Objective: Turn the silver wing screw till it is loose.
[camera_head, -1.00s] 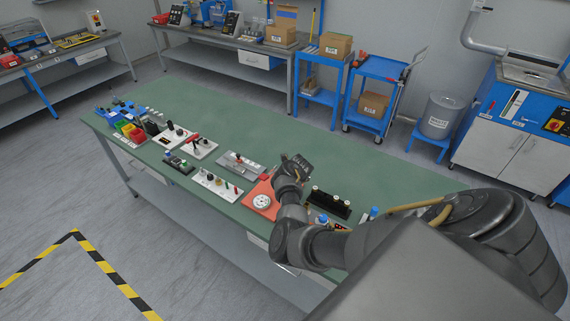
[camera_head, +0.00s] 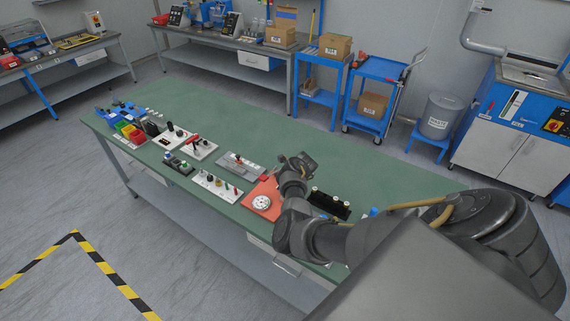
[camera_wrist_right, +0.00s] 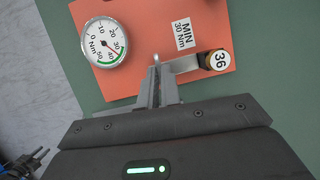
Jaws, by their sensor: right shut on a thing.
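An orange-red plate (camera_head: 261,191) lies at the front edge of the green bench. A silver bar (camera_wrist_right: 183,65) runs from beside the fingertips to a cap marked 36 (camera_wrist_right: 220,60). I cannot tell whether the held piece is the wing screw; the fingers hide much of it. In the head view my right wrist hides the fingertips. My left gripper is not in view.
A label reading MIN 30 Nm (camera_wrist_right: 183,34) is on the plate. A grey fixture (camera_head: 238,165) and a white knob panel (camera_head: 215,186) stand to its left. A black block with pale knobs (camera_head: 329,204) is to the right. The back of the green bench (camera_head: 330,150) is clear.

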